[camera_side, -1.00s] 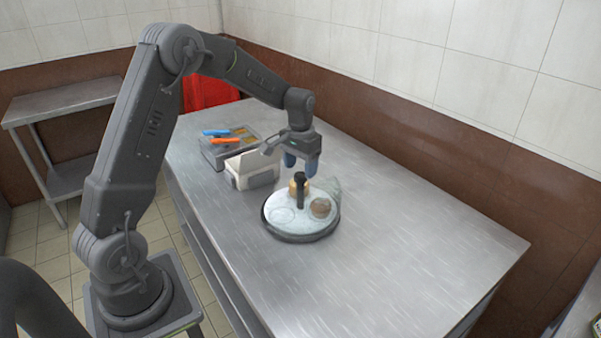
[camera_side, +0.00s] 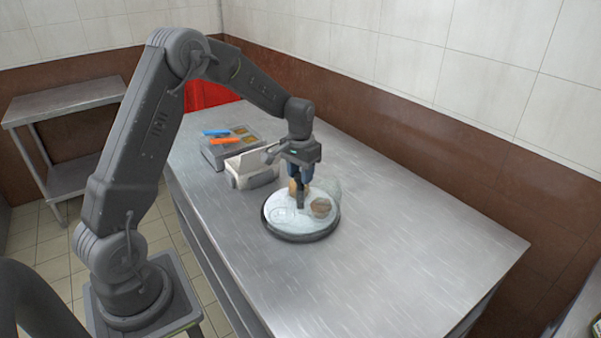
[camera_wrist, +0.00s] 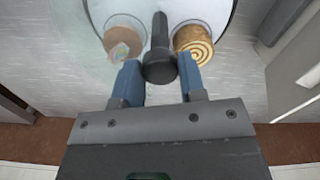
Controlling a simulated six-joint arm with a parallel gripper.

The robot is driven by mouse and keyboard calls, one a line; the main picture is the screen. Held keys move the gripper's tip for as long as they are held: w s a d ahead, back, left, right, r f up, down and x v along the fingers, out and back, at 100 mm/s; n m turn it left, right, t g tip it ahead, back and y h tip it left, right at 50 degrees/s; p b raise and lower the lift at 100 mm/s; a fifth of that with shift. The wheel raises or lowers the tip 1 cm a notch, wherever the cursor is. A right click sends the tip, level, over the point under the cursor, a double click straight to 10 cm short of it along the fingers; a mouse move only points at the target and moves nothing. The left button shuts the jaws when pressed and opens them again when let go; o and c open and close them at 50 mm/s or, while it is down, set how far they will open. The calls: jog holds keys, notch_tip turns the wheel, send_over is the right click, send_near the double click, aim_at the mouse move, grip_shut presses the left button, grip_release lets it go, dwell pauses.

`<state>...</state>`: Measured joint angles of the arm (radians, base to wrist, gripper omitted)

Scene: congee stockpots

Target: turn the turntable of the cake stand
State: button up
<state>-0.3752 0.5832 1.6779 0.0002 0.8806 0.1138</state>
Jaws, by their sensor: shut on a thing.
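The cake stand's round white turntable (camera_side: 275,203) with a dark rim sits on the steel table. A dark upright handle (camera_side: 300,202) rises from it; it also shows in the wrist view (camera_wrist: 158,60). My gripper (camera_side: 299,181) points down over the stand with its blue fingers on either side of the handle's top, shut on it. In the wrist view, my gripper (camera_wrist: 160,75) hides part of the stand. A brown-topped round cake (camera_wrist: 122,42) and a swirl-topped roll (camera_wrist: 194,42) sit on the turntable, one on each side of the handle.
A white open-lidded box (camera_side: 252,177) stands behind and left of the stand. Behind it is a grey tray (camera_side: 215,154) with a blue and an orange item. A clear, see-through thing (camera_side: 331,187) is at the stand's far right. The table's front right is bare.

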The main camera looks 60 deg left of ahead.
grip_shut()
jog(key=shift+m, duration=12)
